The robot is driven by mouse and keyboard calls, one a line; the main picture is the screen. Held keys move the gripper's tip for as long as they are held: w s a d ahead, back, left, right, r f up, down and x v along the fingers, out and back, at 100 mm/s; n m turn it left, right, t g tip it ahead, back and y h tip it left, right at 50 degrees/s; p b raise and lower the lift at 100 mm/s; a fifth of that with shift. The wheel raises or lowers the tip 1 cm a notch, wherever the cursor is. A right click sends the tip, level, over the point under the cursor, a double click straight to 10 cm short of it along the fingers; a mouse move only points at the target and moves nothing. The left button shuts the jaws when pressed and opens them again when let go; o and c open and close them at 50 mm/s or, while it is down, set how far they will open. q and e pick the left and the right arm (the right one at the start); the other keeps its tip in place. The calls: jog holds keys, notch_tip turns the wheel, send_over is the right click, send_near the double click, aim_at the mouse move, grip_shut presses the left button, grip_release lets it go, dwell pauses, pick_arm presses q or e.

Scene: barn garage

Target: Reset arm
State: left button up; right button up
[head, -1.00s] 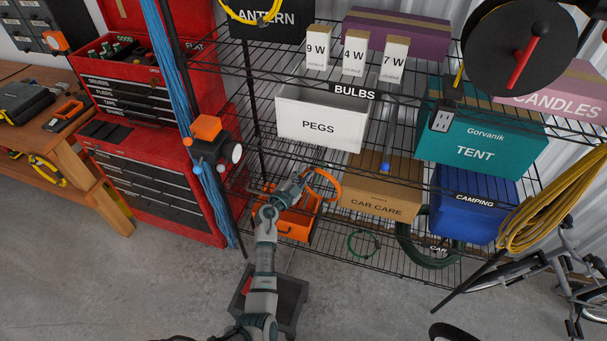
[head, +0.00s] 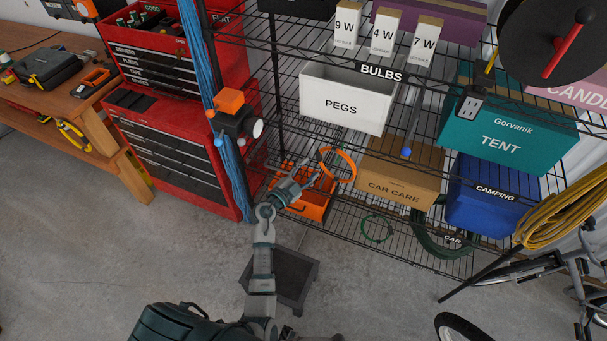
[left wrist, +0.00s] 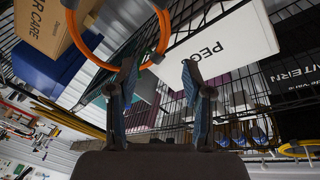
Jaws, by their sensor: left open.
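My left gripper (head: 308,180) reaches toward the lower part of the wire shelf, above an orange tool box (head: 312,207). Its jaws are open, with two separate fingers in the left wrist view (left wrist: 160,85), and nothing shows clamped between them. An orange ring (head: 352,165) is just right of the fingertips in the head view. It also shows in the left wrist view as an orange loop (left wrist: 165,35) passing near the fingers. I cannot tell whether it touches them. My right gripper is not in view.
The wire shelf holds a white PEGS bin (head: 345,108), a CAR CARE box (head: 400,172), a teal TENT box (head: 507,135) and a blue CAMPING box (head: 493,200). A red tool chest (head: 175,145) stands left. A dark stool (head: 295,268) is by my arm. The concrete floor at left is clear.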

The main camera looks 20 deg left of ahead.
pick_arm(q)
jog(key=s+d+f+n+g+y, duration=0.1)
jog(key=s+f+n+g, duration=0.15)
jog(key=s+f, duration=0.7)
jog(key=s+d+f+n+g+y, duration=0.1)
jog(key=s+f+n, duration=0.15)
jog(key=f, duration=1.35)
jog(key=s+d+f+n+g+y, duration=0.1)
jog(key=s+f+n+g, duration=0.3)
jog(key=f, duration=0.9)
jog(key=s+a+f+g+y, duration=0.2)
jog(key=s+f+g, duration=0.1)
jog(key=s+f, duration=1.25)
jog(key=s+a+f+g, duration=0.1)
jog(key=s+f+g, duration=0.1)
jog(key=s, duration=1)
jog(key=s+a+f+n+g, duration=0.1)
jog(key=s+a+f+g, duration=0.1)
jog(key=s, duration=1.1)
jog(key=shift+a+f+g, duration=0.15)
jog(key=shift+f+g, duration=0.35)
jog(key=shift+g, duration=0.35)
